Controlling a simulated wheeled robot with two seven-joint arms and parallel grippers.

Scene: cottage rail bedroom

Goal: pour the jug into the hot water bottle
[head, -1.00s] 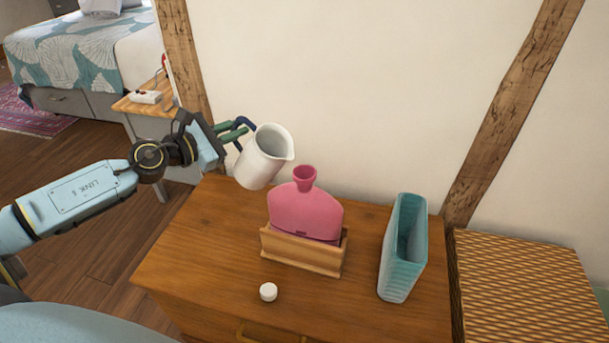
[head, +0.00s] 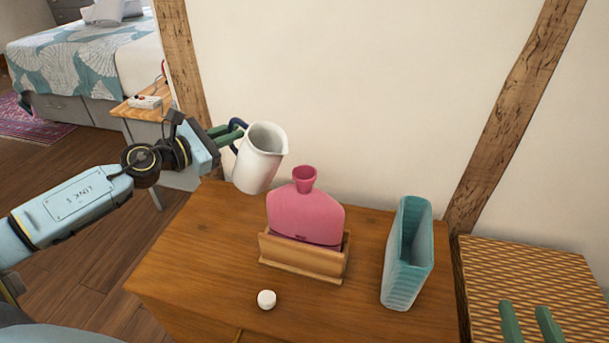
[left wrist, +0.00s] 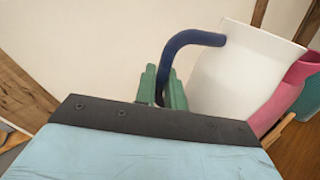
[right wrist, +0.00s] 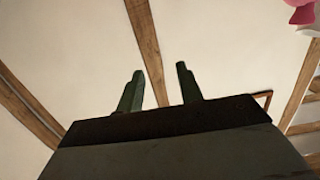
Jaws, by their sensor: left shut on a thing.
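The white jug (head: 259,160) with a dark blue handle (left wrist: 186,42) is held up to the left of the hot water bottle, tilted slightly, its spout toward the right. My left gripper (head: 229,135) is shut on the handle; in the left wrist view its green fingers (left wrist: 166,88) close around it. The pink hot water bottle (head: 305,212) stands upright in a wooden holder (head: 303,262) on the dresser, its funnel neck (head: 306,178) open at the top. A small white cap (head: 266,299) lies in front. My right gripper (head: 528,322) is open and empty at the lower right.
A teal ribbed container (head: 405,262) stands right of the holder on the wooden dresser top (head: 195,262). A woven box (head: 530,283) is at the right. The wall (head: 370,90) rises close behind. A bed and a bedside table (head: 145,108) are at back left.

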